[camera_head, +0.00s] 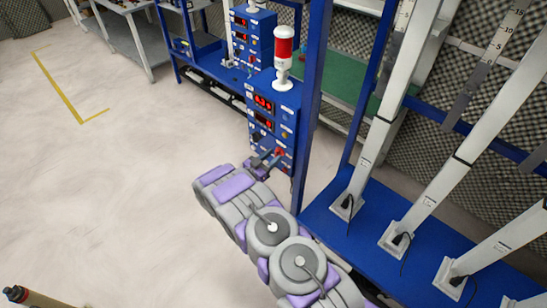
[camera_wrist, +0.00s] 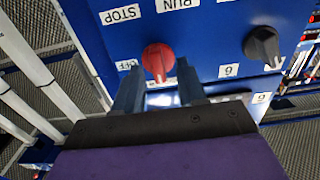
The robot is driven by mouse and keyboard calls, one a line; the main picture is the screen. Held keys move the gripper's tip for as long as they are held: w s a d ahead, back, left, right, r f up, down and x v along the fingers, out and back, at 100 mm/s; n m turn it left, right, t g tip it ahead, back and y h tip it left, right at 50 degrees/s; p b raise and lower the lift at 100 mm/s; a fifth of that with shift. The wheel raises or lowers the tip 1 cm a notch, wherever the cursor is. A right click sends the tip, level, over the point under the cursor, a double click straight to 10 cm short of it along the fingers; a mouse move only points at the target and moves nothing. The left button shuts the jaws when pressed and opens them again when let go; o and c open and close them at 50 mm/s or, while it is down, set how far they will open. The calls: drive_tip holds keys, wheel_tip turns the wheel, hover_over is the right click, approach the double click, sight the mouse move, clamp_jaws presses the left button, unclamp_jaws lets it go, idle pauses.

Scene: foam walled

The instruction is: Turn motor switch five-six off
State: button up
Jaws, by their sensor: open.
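A blue control box (camera_head: 288,125) with red digital displays stands on the near side of the rack post. My gripper (camera_head: 264,160) is at its lower front, close to a small red switch (camera_head: 280,152). In the wrist view, the red rotary knob (camera_wrist: 158,60) sits just beyond and between the open fingertips of my gripper (camera_wrist: 160,88). I cannot tell whether a finger touches it. Labels reading STOP, RUN and OFF are around the knob. A dark knob (camera_wrist: 262,45) is to its right. No five-six label is legible.
A red and white signal lamp (camera_head: 284,55) tops the box. A similar blue box (camera_head: 252,40) stands behind it. Blue rack posts (camera_head: 312,90) and slanted white columns (camera_head: 385,110) are to the right. The pale floor (camera_head: 110,190) at left is open.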

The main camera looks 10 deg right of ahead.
drive_tip(key=shift+w+d, duration=0.4)
drive_tip(key=shift+d, duration=0.2)
drive_tip(key=shift+c, duration=0.3)
clamp_jaws()
